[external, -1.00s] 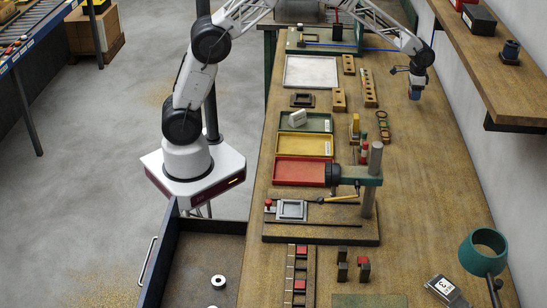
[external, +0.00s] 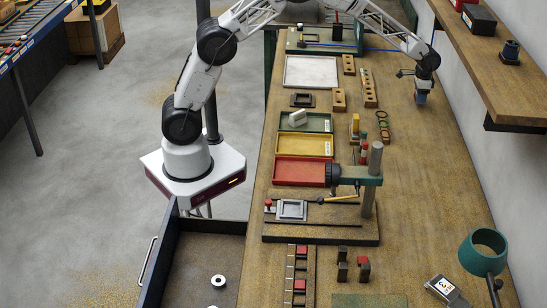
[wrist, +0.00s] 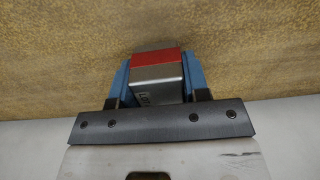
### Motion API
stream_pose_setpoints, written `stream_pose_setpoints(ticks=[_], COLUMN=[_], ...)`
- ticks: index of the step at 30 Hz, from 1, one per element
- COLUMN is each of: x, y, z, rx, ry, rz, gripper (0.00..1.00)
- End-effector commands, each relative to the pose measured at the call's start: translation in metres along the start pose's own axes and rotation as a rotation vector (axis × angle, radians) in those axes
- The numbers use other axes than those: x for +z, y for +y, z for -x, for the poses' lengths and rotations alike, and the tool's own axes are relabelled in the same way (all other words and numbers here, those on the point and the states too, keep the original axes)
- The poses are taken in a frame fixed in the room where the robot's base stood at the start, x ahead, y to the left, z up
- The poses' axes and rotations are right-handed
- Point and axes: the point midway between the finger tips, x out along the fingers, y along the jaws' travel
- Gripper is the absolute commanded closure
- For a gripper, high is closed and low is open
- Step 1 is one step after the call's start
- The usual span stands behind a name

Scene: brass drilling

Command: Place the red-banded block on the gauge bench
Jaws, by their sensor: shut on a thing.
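In the wrist view a metal block with a red band (wrist: 158,68) sits between the two blue fingers of my gripper (wrist: 158,82), which is shut on it. Dark marking shows on the block's near face. In the external view my gripper (external: 421,97) is at the upper right, over the right part of the wooden bench, with a small trace of red at its tip. I cannot tell whether the block touches the wood. A green-based fixture (external: 310,45) stands at the far end; I cannot tell whether it is the gauge bench.
A drill stand (external: 368,205) stands mid-bench, beside red (external: 299,172), yellow (external: 305,145) and green (external: 319,122) trays. Drilled wooden blocks (external: 369,88) lie left of my gripper. A wall shelf (external: 510,85) overhangs on the right. Bare wood lies below my gripper in the picture.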

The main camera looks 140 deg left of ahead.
Motion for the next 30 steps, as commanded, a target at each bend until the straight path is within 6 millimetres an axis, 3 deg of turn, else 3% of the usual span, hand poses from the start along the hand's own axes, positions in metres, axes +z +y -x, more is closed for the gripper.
stream_pose_setpoints(ticks=[6, 21, 22, 26, 30], x=[-0.001, -0.001, 0.000, 0.000, 0.000], y=[0.000, 0.000, 0.000, 0.000, 0.000], z=[-0.017, -0.021, -0.022, -0.022, -0.022], rx=[0.000, 0.000, 0.000, 0.000, 0.000], ry=[0.001, 0.002, 0.001, 0.001, 0.001], rz=[0.000, 0.000, 0.000, 0.000, 0.000], gripper=[1.00, 1.00, 0.53, 0.33, 0.32])
